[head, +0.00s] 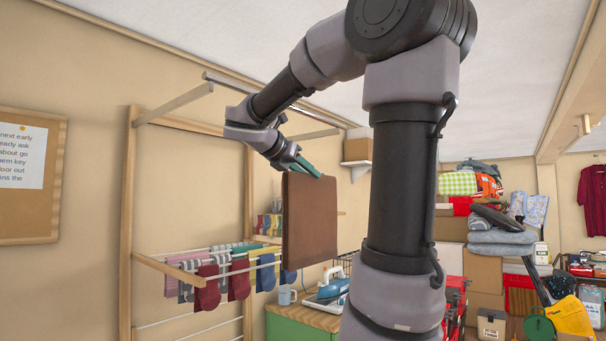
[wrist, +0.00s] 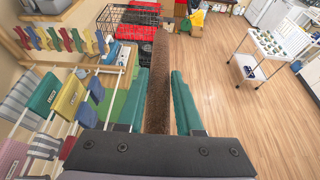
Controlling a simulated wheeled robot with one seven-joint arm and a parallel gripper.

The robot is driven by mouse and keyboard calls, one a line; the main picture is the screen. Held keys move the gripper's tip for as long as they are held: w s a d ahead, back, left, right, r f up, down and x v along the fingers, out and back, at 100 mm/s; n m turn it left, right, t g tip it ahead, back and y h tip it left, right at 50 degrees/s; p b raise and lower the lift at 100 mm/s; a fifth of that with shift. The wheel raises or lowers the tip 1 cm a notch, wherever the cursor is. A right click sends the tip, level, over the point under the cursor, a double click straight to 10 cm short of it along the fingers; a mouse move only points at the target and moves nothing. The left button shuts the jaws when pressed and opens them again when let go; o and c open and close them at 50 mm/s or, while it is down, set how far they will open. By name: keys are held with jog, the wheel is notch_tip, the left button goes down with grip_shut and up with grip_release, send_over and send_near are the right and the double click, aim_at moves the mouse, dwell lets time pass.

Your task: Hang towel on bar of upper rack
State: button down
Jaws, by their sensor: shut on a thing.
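A brown towel (head: 310,225) hangs down flat from my gripper (head: 308,167), which is shut on its top edge. In the wrist view the towel (wrist: 157,95) shows edge-on between the teal fingers of my gripper (wrist: 157,78). The upper rack's metal bar (head: 226,82) runs near the ceiling on a wooden wall frame (head: 124,230). My arm hides part of this bar. In the head view the towel appears below the upper bar, to the right of the lower rack, and is not on a bar.
The lower rack's bars (head: 200,250) carry several socks (head: 207,290). A blue iron (head: 333,288) and a mug (head: 287,296) stand on a green cabinet (head: 290,325). Stacked boxes (head: 485,270) fill the right. In the wrist view, wooden floor (wrist: 225,115) is open and a white table (wrist: 270,50) stands right.

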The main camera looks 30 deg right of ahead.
jog(key=shift+w+a, duration=2.5)
jog(key=shift+w, duration=4.1)
jog(key=shift+f, duration=12.25)
jog(key=shift+c, duration=2.4)
grip_release()
